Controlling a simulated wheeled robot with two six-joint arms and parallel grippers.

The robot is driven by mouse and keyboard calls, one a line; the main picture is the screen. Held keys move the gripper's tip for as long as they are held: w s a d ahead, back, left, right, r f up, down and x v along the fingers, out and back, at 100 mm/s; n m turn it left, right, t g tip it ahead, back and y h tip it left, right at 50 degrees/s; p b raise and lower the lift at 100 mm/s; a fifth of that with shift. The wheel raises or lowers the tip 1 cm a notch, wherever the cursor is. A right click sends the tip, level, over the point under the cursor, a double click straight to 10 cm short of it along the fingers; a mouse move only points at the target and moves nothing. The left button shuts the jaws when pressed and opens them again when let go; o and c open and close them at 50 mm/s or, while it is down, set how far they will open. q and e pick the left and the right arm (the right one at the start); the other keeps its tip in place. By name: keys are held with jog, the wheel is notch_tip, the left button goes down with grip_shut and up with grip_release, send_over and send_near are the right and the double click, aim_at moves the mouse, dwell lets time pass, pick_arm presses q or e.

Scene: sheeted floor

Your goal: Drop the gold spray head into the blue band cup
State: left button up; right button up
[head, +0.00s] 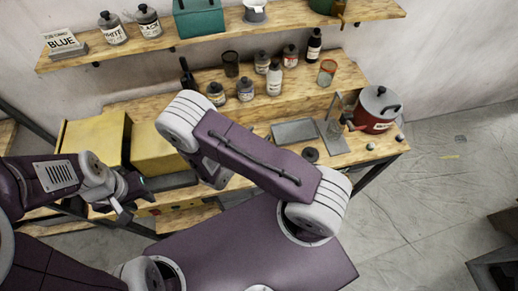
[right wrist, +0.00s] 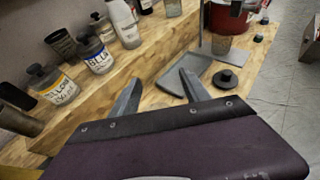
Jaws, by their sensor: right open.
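I cannot make out a blue band on any cup. Another clear cup with a reddish rim (head: 327,73) stands on the raised step. A small gold-brown piece (head: 338,11) at the upper shelf's edge may be the spray head; I cannot be sure. My right gripper (right wrist: 160,76) is open and empty above the bench, hidden by my arm in the head view. My left gripper (head: 133,198) appears open and empty by the yellow boxes.
Labelled bottles (head: 245,90) and a dark cup (head: 231,64) line the step. A grey tray (head: 295,132), a black disc (head: 310,155) and a red pot (head: 376,108) are on the bench's right part. Yellow boxes (head: 92,138) fill the left. Bare wood shows around the tray.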

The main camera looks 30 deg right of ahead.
jog(key=b+v, duration=0.1)
jog(key=v, duration=0.5)
jog(key=shift+a, duration=0.15)
